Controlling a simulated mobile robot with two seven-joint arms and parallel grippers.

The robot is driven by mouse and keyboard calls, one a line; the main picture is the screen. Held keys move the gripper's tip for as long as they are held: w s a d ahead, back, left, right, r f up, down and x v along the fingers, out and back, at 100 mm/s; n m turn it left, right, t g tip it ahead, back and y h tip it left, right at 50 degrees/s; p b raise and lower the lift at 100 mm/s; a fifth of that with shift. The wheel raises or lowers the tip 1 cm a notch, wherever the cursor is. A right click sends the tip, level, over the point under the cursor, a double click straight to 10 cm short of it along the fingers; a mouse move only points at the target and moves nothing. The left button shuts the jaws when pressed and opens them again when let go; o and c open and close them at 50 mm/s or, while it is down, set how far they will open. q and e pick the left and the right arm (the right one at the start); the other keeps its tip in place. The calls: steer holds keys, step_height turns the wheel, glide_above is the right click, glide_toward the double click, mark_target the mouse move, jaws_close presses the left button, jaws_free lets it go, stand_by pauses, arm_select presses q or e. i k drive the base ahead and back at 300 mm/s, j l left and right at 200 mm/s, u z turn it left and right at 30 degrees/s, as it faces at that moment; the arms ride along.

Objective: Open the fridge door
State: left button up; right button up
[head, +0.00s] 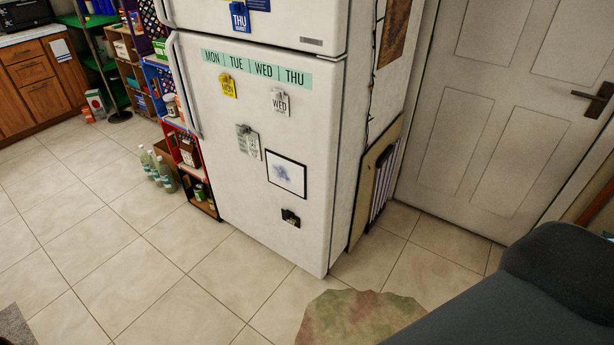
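A white fridge stands in the upper middle of the head view. Its large lower door (255,150) is shut, with a long curved white handle (186,88) along its left edge. Part of an upper door (290,22) shows above it, also shut, with the end of its own handle at its left edge. Magnets, notes, a framed picture and a weekday strip (256,68) are on the lower door. Neither of my grippers is in view.
Stacked crates (187,150) with goods stand close against the fridge's left side, with bottles (156,168) on the floor beside them. A stained rug (358,318) and a dark rounded piece of furniture (530,290) are at front right. Tiled floor before the fridge is clear.

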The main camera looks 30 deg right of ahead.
mark_target(297, 171)
steer(key=z, duration=0.45)
steer(key=i+j+z, duration=0.1)
steer(key=i+j, duration=0.15)
steer(key=i, duration=0.3)
steer(key=i+j, duration=0.35)
steer(key=i, duration=0.2)
steer(key=i+j+z, duration=0.15)
steer(key=i+j, duration=0.15)
steer(key=i, duration=0.3)
steer(key=i+j, duration=0.4)
steer(key=i+l+z, duration=0.05)
steer(key=i, duration=0.05)
